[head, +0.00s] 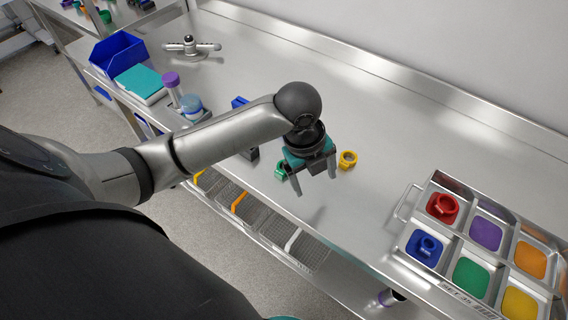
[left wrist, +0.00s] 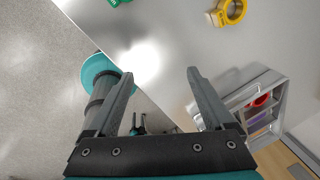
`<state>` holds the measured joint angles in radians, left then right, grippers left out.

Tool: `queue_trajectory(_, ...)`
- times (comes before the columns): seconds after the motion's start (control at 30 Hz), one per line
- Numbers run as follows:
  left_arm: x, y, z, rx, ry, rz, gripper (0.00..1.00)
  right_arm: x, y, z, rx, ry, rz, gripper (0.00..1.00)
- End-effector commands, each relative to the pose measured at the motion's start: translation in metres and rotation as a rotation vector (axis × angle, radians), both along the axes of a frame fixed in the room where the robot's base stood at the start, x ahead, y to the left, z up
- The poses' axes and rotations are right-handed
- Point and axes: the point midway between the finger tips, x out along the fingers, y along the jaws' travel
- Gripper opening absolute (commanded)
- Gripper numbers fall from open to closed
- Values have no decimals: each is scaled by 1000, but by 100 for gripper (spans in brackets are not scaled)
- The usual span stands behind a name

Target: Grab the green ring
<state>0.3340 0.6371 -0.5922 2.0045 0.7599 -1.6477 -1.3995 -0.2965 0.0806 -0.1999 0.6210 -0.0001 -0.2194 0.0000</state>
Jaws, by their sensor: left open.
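The green ring (head: 281,172) lies on the steel bench near its front edge, just left of my left gripper in the head view. Part of the green ring (left wrist: 118,2) shows at the top edge of the left wrist view. My left gripper (head: 315,183) is open and empty, with its fingers pointing down above the bench between the green ring and a yellow ring (head: 348,159). In the left wrist view its two fingers (left wrist: 161,75) are spread with nothing between them. My right gripper is not seen.
A metal tray (head: 408,203) at the right has coloured compartments, with a red ring (head: 442,207) and a blue ring (head: 425,247) in it. Tubes (head: 172,88), a blue bin (head: 118,54) and a tap-like fitting (head: 190,47) stand at the left. The bench behind the rings is clear.

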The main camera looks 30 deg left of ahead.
Motion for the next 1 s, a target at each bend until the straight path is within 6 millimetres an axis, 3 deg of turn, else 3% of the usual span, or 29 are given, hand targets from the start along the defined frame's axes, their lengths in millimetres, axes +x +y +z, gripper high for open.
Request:
queue_trajectory(0.1, 18, 30, 23, 89, 2, -234, 86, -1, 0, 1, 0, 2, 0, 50)
queue_trajectory(0.3, 33, 76, 61, 178, 44, -558, 86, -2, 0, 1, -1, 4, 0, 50)
queue_trajectory(0.53, 36, 104, 86, 200, 73, -734, 86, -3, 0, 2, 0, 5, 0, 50)
queue_trajectory(0.67, 36, 106, 79, 199, 79, -757, 86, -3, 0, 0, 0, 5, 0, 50)
queue_trajectory(1.0, 35, 104, 9, 198, 79, -755, 86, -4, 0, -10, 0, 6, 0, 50)
